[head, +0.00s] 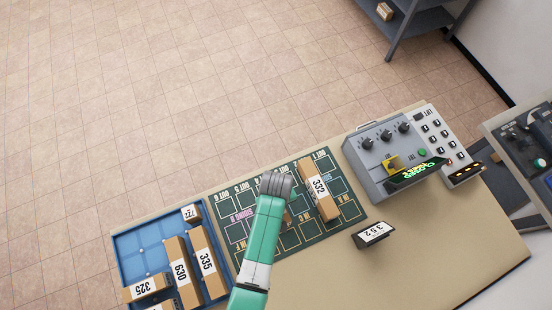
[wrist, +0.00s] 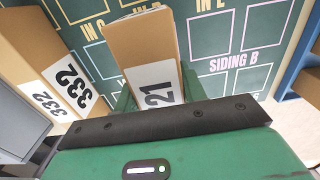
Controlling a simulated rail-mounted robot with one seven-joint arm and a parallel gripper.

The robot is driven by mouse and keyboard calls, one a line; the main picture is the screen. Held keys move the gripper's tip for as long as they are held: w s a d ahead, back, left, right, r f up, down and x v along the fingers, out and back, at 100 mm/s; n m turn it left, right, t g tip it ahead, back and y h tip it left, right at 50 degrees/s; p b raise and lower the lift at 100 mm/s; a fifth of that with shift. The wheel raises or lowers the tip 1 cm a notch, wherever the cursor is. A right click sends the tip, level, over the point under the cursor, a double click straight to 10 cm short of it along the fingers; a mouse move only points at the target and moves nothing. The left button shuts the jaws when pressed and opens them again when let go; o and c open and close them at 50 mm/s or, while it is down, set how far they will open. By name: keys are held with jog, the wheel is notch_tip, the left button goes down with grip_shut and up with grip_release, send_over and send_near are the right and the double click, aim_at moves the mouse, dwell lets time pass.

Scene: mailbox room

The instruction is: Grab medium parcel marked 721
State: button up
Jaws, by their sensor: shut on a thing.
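In the wrist view a brown cardboard parcel (wrist: 143,42) stands between the green fingers of my gripper (wrist: 157,92). Its white label shows "21"; any digit before that is hidden by the gripper. My gripper is shut on this parcel. In the head view my gripper (head: 277,184) is over the green marked board (head: 290,243), left of the parcel labelled 332 (head: 309,172). The held parcel is mostly hidden there by my arm. In the wrist view parcel 332 (wrist: 40,55) is to the left, apart from the held one.
A blue tray (head: 128,243) at the left holds parcels 630 (head: 176,252), 335 (head: 198,240), 325 (head: 160,281) and a small box (head: 191,213). A grey control box (head: 380,150) stands right of the board. The beige table (head: 430,245) is clear at lower right.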

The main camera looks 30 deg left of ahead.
jog(key=s+a, duration=0.1)
jog(key=s, duration=0.4)
jog(key=s+a+r, duration=0.1)
jog(key=s, duration=0.4)
jog(key=s+a+r, duration=0.1)
jog(key=s, duration=0.4)
jog(key=shift+s+a+r, duration=0.2)
jog(key=shift+s, duration=0.15)
